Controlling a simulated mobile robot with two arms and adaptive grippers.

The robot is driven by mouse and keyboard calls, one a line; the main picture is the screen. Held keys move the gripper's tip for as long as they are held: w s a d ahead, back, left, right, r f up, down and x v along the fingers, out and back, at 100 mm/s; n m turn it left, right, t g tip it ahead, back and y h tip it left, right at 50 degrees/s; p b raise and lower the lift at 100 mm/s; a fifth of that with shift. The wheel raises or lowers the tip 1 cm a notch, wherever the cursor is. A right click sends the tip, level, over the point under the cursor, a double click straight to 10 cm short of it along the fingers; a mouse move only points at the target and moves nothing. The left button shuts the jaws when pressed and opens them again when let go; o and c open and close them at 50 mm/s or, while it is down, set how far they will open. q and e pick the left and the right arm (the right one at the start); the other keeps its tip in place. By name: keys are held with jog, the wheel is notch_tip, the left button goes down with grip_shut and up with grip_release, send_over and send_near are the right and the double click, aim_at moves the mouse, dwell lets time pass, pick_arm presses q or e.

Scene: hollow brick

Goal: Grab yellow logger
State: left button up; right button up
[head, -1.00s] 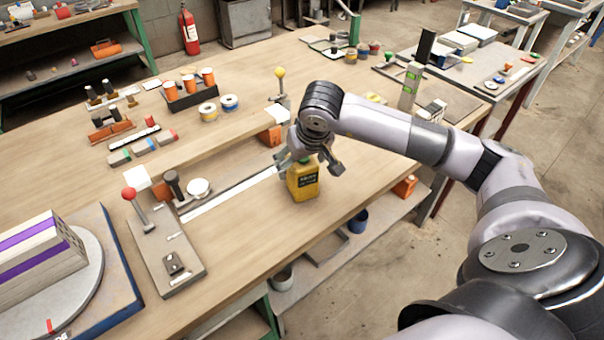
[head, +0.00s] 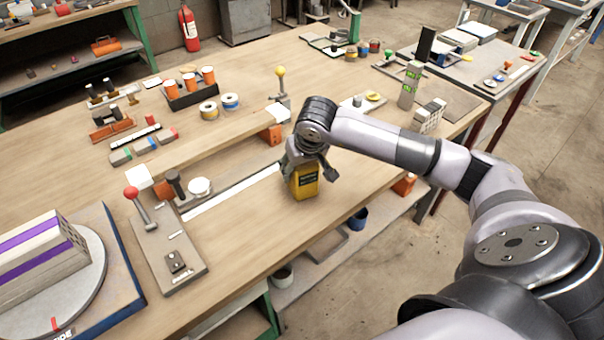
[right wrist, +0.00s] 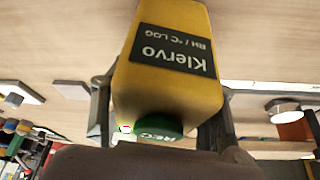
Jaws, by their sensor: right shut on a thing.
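The yellow logger (head: 305,183) is a small box with a dark label, standing on the wooden workbench (head: 340,225) near its front edge. In the right wrist view the logger (right wrist: 176,85) fills the middle, with its label text upside down and a green REC button (right wrist: 158,127) on its end. My right gripper (head: 309,168) is over the logger's upper part, with a finger on each side, shut on it. The gripper fingers (right wrist: 160,110) also show in the right wrist view. My left gripper is not in view.
A lever plate with a red knob (head: 131,193) stands left of the logger. A hollow brick with purple stripes (head: 40,258) sits on a round turntable at the far left. Orange cups (head: 190,83) and tape rolls (head: 208,112) stand farther back. Bench surface around the logger is clear.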

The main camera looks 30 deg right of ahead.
jog(key=c, duration=0.8)
